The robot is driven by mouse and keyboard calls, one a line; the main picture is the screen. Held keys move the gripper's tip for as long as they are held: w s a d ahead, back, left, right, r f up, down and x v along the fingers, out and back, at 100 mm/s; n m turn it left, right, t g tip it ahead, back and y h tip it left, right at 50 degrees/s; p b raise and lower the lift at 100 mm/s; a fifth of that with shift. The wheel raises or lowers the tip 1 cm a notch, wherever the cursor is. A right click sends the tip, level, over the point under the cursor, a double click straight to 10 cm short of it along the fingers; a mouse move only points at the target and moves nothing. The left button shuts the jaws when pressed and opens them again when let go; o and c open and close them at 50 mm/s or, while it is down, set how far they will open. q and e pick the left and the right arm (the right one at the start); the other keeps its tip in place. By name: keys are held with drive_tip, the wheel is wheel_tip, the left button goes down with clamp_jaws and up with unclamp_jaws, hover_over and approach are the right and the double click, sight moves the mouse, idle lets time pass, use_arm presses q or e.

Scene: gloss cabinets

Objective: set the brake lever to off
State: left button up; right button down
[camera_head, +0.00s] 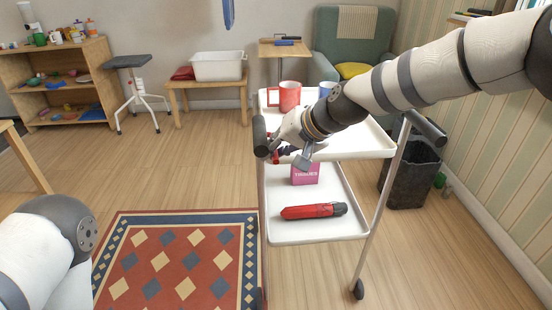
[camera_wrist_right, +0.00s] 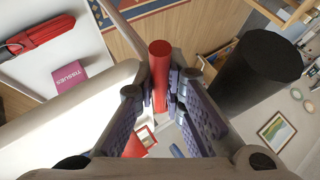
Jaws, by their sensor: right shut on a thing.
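The red brake lever (camera_wrist_right: 160,62) sits beside the black grip (camera_wrist_right: 258,70) of the trolley's push handle in the right wrist view. My right gripper (camera_wrist_right: 161,92) is shut on the lever, with a purple-padded finger on each side of it. In the head view the right gripper (camera_head: 281,152) is at the near left corner of the white trolley's top tray (camera_head: 362,143), beside the left black grip (camera_head: 260,136). The lever is mostly hidden there by my wrist and fingers. No off marking is legible. My left arm shows at the lower left, its gripper out of view.
A red mug (camera_head: 290,95) and a blue mug (camera_head: 327,89) stand on the top tray. A dark bin (camera_head: 411,175) stands right of the trolley. A patterned rug (camera_head: 180,262) lies left.

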drive_tip(key=shift+w+r, duration=0.15)
drive_tip(key=shift+w, duration=0.05)
idle(0.3)
drive_tip(key=c, duration=1.9)
unclamp_jaws()
drive_tip(key=v, duration=1.2)
drive_tip(key=shift+w+r, duration=0.1)
